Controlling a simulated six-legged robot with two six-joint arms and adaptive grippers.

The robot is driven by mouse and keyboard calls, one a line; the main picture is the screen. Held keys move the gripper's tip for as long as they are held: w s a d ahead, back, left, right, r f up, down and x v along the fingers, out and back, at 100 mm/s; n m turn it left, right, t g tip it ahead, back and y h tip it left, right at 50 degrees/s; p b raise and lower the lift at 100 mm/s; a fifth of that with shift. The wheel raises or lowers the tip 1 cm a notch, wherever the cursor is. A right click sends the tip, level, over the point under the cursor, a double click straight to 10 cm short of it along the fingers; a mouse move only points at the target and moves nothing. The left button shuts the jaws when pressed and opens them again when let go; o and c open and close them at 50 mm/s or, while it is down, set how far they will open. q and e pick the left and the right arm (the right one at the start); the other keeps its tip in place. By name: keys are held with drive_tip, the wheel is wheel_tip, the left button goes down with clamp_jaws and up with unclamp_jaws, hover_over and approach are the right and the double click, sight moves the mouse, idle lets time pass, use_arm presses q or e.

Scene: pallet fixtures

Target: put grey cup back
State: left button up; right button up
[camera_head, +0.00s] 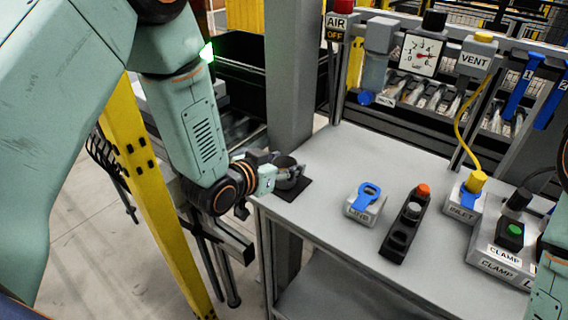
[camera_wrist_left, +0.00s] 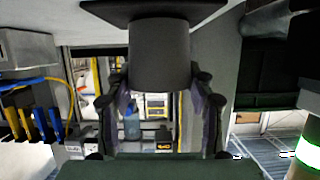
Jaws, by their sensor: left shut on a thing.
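The grey cup (camera_head: 287,163) is at the left edge of the grey table, at the black square mat (camera_head: 301,189). My left gripper (camera_head: 283,178) is shut on the cup and partly covers it. In the left wrist view, the cup (camera_wrist_left: 160,55) sits between the two fingers of my left gripper (camera_wrist_left: 160,100), with the dark mat (camera_wrist_left: 150,10) against its base end. I cannot tell whether the cup rests fully on the mat. My right gripper is not in view; only a piece of my right arm shows at the right edge.
A grey post (camera_head: 290,80) rises just behind the cup. The table's front middle is clear.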

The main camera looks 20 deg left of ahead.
use_arm(q)
drive_tip(key=shift+w+d+f, duration=0.15)
drive_tip(key=shift+d+f, duration=0.05)
drive_tip(key=shift+f, duration=0.1)
drive_tip(key=o, duration=1)
drive_tip(key=shift+w+d, duration=0.1)
drive_tip(key=shift+d, duration=0.05)
drive_tip(key=shift+o, duration=1)
drive_tip(key=shift+s+a+r, duration=0.1)
drive_tip(key=shift+s+a, duration=0.1)
drive_tip(key=shift+a, duration=0.1)
drive_tip(key=shift+w+d, duration=0.1)
drive_tip(key=shift+d, duration=0.05)
drive_tip(key=shift+w+d+r, duration=0.1)
drive_tip(key=shift+r, duration=0.1)
drive_tip(key=p+v, duration=0.1)
drive_tip(key=v, duration=1.1)
